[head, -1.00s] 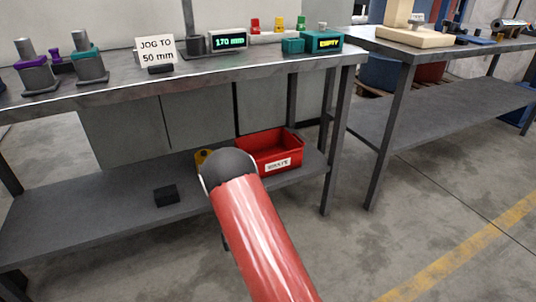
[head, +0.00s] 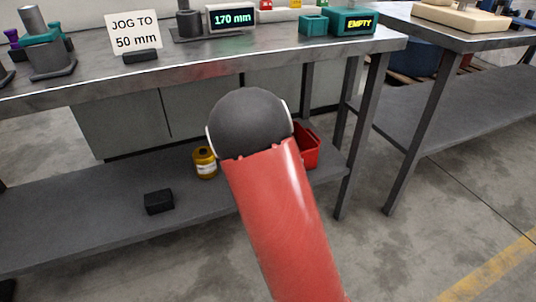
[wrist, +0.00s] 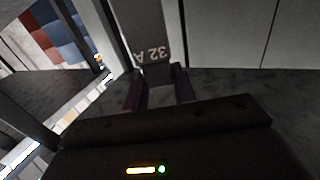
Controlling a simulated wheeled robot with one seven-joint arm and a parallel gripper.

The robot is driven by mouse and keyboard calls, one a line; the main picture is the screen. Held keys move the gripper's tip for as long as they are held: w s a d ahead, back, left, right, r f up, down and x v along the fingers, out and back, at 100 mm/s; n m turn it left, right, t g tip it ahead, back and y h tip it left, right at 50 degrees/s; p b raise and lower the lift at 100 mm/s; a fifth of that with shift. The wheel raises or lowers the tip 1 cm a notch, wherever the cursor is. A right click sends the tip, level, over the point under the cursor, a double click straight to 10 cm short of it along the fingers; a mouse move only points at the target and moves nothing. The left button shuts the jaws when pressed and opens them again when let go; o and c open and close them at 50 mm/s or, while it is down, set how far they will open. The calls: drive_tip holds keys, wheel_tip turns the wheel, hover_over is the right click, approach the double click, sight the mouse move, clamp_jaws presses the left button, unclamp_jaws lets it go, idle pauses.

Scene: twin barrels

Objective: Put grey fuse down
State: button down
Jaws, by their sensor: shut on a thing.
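In the wrist view, the grey fuse (wrist: 140,25), marked "32 A" and seen upside down, is between the fingers of my gripper (wrist: 157,84). My gripper is shut on it. The fuse runs out of the top of the picture, so its far end is hidden. In the head view, my red arm and its dark joint hide the gripper and the fuse.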

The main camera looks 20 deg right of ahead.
wheel_tip(320, 180, down, 17)
drive_tip(key=shift+b, duration=0.45)
drive_tip(key=shift+s+f+b, duration=0.1)
drive_tip(key=shift+f+b, duration=0.45)
drive_tip(key=shift+b, duration=0.4)
